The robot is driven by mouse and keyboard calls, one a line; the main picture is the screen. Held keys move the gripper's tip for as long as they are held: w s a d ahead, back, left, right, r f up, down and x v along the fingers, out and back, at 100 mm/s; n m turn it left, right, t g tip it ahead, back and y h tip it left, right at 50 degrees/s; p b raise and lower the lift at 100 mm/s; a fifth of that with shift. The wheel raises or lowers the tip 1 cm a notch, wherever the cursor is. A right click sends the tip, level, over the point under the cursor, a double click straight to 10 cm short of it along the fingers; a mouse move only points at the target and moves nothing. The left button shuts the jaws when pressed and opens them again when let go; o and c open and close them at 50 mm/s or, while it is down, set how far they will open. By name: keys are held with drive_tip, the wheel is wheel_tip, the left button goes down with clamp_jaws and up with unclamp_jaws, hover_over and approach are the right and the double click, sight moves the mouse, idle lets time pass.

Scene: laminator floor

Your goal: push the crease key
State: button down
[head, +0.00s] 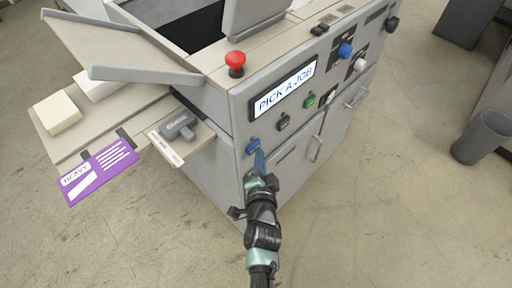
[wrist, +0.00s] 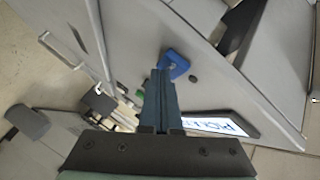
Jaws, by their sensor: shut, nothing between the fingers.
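The machine's front panel carries a blue key (head: 251,147), a dark key (head: 284,122) and a green key (head: 310,101) below the display (head: 283,90), which reads "PICK A JOB". No label tells me which key is the crease key. My gripper (head: 259,156) is shut and empty, its fingertips just below and right of the lower blue key. In the wrist view the shut fingertips (wrist: 161,72) overlap the lower left part of the blue key (wrist: 178,64). I cannot tell whether they touch it.
A red mushroom button (head: 235,60) stands on the top edge. A blue knob (head: 345,50) and a white knob (head: 360,64) sit farther right. A tray with a purple "HEAVY" card (head: 98,172) and a grey handle (head: 178,126) jut out left. A grey bin (head: 482,137) stands right; floor between is clear.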

drive_tip(key=shift+a, duration=0.1)
drive_tip(key=shift+s+d+b, duration=0.45)
drive_tip(key=shift+d+b, duration=0.1)
drive_tip(key=shift+b, duration=0.2)
drive_tip(key=s+d+b, duration=0.4)
drive_tip(key=b, duration=0.1)
drive_tip(key=shift+s, duration=0.15)
idle(0.3)
drive_tip(key=shift+d, duration=0.1)
